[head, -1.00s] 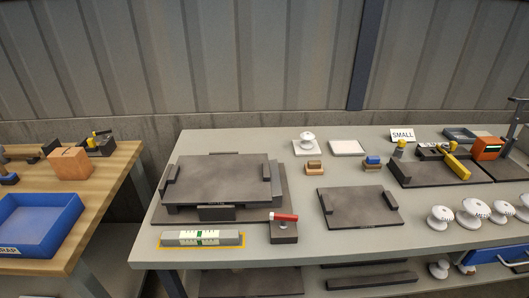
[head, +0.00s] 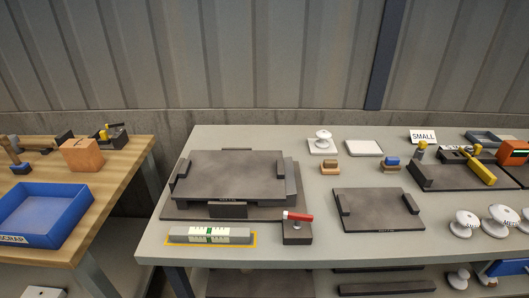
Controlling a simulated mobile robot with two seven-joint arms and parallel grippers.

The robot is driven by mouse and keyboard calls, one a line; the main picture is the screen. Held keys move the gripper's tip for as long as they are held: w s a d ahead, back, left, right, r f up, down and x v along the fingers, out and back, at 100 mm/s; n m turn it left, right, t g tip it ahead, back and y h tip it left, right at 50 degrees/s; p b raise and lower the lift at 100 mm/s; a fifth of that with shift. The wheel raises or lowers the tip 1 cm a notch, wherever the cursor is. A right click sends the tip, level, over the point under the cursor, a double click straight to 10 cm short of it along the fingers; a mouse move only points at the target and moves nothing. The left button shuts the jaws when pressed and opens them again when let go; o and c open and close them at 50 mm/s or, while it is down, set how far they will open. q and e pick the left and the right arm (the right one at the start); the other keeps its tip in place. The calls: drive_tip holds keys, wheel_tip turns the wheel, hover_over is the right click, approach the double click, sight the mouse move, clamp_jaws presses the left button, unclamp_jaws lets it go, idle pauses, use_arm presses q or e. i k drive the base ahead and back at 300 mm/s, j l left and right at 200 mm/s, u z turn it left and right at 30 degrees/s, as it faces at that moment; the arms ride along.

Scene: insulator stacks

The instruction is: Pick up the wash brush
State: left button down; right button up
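Two small block brushes lie at the back of the grey table. One is tan and brown (head: 330,167). The other has a blue upper part on a tan base (head: 391,164). I cannot tell from their looks alone which is the wash brush. Both lie free, with nothing touching them. Neither of my grippers is in view.
The grey table (head: 290,254) holds a large dark fixture (head: 235,175), a level (head: 211,235), a red-handled clamp (head: 298,228), a dark plate (head: 378,212) and white insulators (head: 463,223). A blue scrap bin (head: 45,215) stands on the wooden bench (head: 125,170) at left.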

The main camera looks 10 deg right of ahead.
sight(391, 164)
drive_tip(key=z, duration=1.3)
drive_tip(key=l+u, duration=0.25)
drive_tip(key=l, duration=0.35)
drive_tip(key=k+l+u, duration=0.2)
drive_tip(key=l, duration=0.35)
drive_tip(key=i, duration=0.1)
